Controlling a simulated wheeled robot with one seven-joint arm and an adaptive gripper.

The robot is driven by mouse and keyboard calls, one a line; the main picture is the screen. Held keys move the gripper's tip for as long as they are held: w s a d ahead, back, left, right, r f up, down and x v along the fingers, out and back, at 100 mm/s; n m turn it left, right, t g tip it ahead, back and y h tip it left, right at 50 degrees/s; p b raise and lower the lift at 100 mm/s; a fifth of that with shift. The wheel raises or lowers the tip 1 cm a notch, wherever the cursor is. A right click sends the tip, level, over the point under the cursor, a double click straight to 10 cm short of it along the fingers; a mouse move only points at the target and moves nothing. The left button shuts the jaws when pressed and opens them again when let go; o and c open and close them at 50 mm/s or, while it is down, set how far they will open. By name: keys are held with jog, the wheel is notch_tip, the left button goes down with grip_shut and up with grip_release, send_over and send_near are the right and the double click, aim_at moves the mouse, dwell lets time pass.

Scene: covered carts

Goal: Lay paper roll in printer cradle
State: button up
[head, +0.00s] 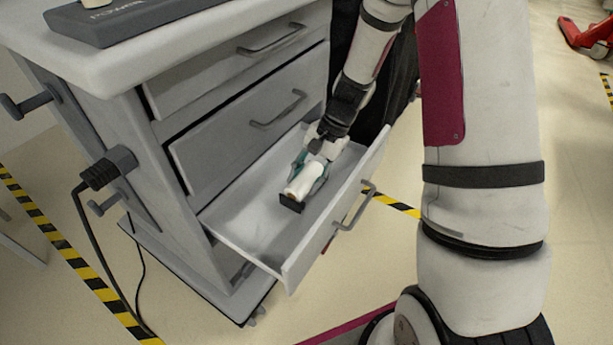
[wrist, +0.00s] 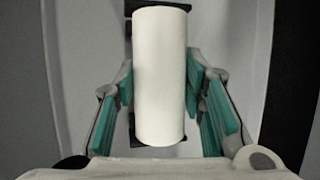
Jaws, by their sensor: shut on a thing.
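The white paper roll (head: 304,181) is in the open bottom drawer of the cart. In the wrist view the roll (wrist: 158,75) stands lengthwise between the teal finger pads. My gripper (head: 311,172) reaches down into the drawer and is shut on the roll, one pad on each side (wrist: 158,112). A black cradle (head: 291,203) shows at the roll's near end in the head view. In the wrist view its dark end pieces (wrist: 128,8) show past both ends of the roll. The roll hides the cradle's middle, and I cannot tell whether the roll rests in it.
The drawer (head: 240,224) is otherwise bare, with its front wall and handle (head: 350,216) to the right. Closed drawers (head: 240,120) rise beside my arm. A dark device (head: 130,22) sits on the cart top. A black cable (head: 85,235) hangs at the left.

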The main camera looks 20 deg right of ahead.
dwell(0.4)
jog(key=o, duration=1.3)
jog(key=shift+o, duration=0.2)
jog(key=shift+r, duration=0.1)
